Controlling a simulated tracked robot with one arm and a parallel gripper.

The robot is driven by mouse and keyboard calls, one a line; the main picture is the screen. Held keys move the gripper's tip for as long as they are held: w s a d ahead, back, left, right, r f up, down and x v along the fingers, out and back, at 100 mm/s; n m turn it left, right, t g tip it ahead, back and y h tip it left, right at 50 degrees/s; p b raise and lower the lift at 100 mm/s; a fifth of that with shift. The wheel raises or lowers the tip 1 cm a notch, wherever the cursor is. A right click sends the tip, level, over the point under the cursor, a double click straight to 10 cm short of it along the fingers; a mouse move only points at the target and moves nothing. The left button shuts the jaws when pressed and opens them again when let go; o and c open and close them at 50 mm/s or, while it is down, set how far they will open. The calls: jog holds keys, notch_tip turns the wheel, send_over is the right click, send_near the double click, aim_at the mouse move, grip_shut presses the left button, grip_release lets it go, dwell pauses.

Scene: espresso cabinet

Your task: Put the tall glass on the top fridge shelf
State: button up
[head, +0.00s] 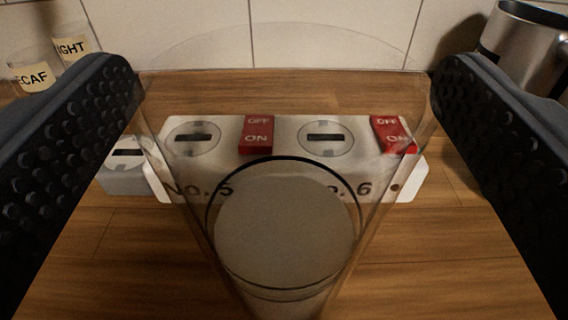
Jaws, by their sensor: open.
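The tall glass (284,232) is clear and fills the middle of the view between my fingers. Its wide part is at the top of the picture and it narrows down to a round, pale base. My gripper (284,100) is open, with one black studded finger on each side of the glass. The finger edges appear close to the glass walls; I cannot tell whether they touch. The fridge and its top shelf are not in view.
A white power strip (410,181) with red switches, marked No. 5 and No. 6, shows through and behind the glass on the wooden counter (420,285). A metal jug (525,50) stands back right. Containers labelled DECAF (32,77) and LIGHT (75,45) stand back left. A tiled wall (325,30) is behind.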

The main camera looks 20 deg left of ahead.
jog(key=shift+w+a, duration=0.15)
jog(key=shift+w, duration=0.4)
jog(key=c, duration=1.7)
jog(key=shift+r, duration=0.25)
